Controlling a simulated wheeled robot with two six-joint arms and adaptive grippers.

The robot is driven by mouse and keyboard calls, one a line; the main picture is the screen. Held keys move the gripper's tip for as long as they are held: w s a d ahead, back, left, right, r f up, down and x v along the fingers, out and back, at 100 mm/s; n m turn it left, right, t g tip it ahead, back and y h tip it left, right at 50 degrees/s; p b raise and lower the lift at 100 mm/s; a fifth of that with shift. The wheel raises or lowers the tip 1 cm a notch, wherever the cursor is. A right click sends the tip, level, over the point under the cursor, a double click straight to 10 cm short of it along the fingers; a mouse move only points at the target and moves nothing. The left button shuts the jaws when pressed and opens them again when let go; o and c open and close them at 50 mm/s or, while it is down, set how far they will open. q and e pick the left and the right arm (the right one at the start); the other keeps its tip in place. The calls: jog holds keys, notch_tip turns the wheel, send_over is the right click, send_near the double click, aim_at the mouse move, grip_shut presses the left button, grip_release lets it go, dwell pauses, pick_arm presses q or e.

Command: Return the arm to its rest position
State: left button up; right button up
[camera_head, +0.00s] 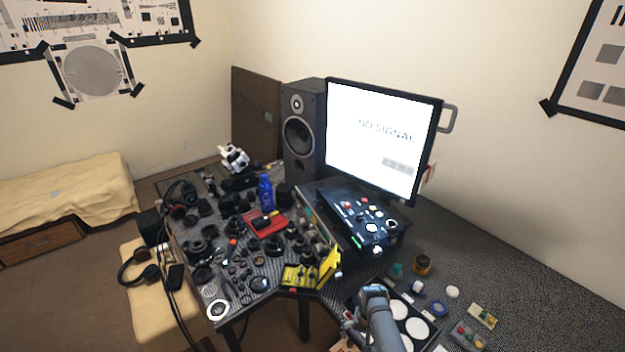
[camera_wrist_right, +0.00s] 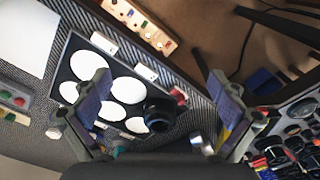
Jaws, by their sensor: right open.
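My right arm (camera_head: 376,312) comes in at the bottom of the head view, over the front edge of the table. Its gripper (camera_head: 350,327) is partly hidden there by the arm and the frame edge. In the right wrist view the two fingers of the right gripper (camera_wrist_right: 158,80) stand wide apart with nothing held between them. Below and behind them lies a dark tray (camera_wrist_right: 73,52) with several white round discs. A black lens-like cylinder (camera_wrist_right: 158,115) shows between the fingers, apart from both. My left gripper is in neither view.
A monitor (camera_head: 383,137) and a speaker (camera_head: 303,132) stand at the back of the table. A blue bottle (camera_head: 265,193), a yellow box (camera_head: 299,276) and many dark lens parts crowd the left side. A control panel (camera_head: 352,213) sits below the monitor. The grey tabletop (camera_head: 520,275) at right is mostly clear.

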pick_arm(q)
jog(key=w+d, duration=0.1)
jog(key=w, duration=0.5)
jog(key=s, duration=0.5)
pick_arm(e)
jog(key=s+d+f+n, duration=0.1)
jog(key=s+d+f, duration=0.3)
jog(key=s+f, duration=0.65)
jog(key=s+d+f+n, duration=0.1)
jog(key=s+d+f, duration=0.3)
jog(key=s+f, duration=0.65)
jog(key=s+d+f+n, duration=0.1)
jog(key=s+d, duration=0.2)
jog(key=s, duration=0.6)
jog(key=s+d+f, duration=0.1)
jog(key=s+d, duration=0.1)
jog(key=s, duration=0.7)
pick_arm(q)
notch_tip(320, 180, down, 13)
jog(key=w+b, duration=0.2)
jog(key=b, duration=1.1)
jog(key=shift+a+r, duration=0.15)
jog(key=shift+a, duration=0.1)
pick_arm(e)
notch_tip(320, 180, down, 13)
jog(key=w+t, duration=0.1)
jog(key=shift+w+h, duration=0.25)
jog(key=shift+h, duration=0.15)
